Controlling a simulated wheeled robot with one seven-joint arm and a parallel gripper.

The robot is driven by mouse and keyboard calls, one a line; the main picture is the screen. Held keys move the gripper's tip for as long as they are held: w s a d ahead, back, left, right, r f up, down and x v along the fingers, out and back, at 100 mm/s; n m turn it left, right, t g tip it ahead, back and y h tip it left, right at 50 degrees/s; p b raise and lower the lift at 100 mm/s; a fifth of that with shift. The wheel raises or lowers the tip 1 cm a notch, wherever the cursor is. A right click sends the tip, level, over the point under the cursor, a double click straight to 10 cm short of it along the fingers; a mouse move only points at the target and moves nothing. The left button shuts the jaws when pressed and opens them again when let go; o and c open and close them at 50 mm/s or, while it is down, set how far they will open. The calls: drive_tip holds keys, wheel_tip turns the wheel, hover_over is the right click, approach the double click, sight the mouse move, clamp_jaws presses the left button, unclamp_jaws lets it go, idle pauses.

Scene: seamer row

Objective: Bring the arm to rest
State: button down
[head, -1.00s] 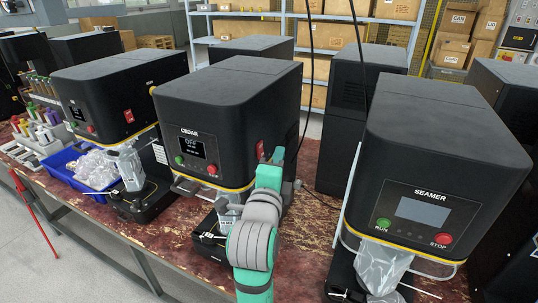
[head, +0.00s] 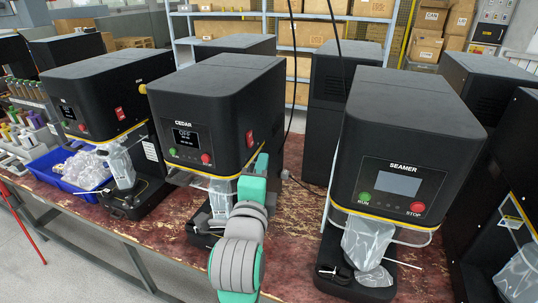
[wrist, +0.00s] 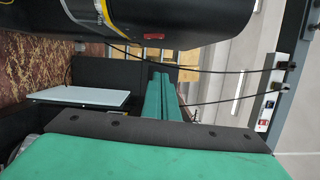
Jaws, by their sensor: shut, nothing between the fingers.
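My gripper (wrist: 161,80) shows in the wrist view as two teal fingers lying close together, with nothing visible between them. In the head view my grey and teal arm reaches up from the bottom edge, in front of the CEDAR machine (head: 215,92). Its teal end is beside that machine's right front edge; whether they touch cannot be told. The fingertips are not clear in the head view. In the wrist view a dark machine body with a yellow stripe (wrist: 185,20) fills the top, close to the fingers.
The SEAMER machine (head: 400,125) stands right of my arm, with a clear bag (head: 367,243) at its front. Another black machine (head: 95,75) and a blue bin (head: 70,183) of clear bags are left. Bare worn bench top (head: 290,225) lies between CEDAR and SEAMER. Black cables hang behind.

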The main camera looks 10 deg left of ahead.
drive_tip(key=s+d+f+n+g, duration=0.1)
drive_tip(key=s+d+f+n, duration=0.25)
drive_tip(key=f, duration=0.65)
drive_tip(key=s+d+f+n, duration=0.25)
drive_tip(key=s+f, duration=0.25)
drive_tip(key=f, duration=0.4)
drive_tip(key=s+d+f+n+g, duration=0.15)
drive_tip(key=s+f+n, duration=0.25)
drive_tip(key=f, duration=0.6)
drive_tip(key=s+d+f+n, duration=0.2)
drive_tip(key=s, duration=0.7)
drive_tip(key=s+d+f+n+h, duration=0.1)
drive_tip(key=s+d+f+n, duration=0.1)
drive_tip(key=s, duration=0.7)
drive_tip(key=s+d+f+n, duration=0.2)
drive_tip(key=s+f+n, duration=0.1)
drive_tip(key=s, duration=0.7)
drive_tip(key=shift+f+h, duration=0.3)
drive_tip(key=shift+f, duration=0.1)
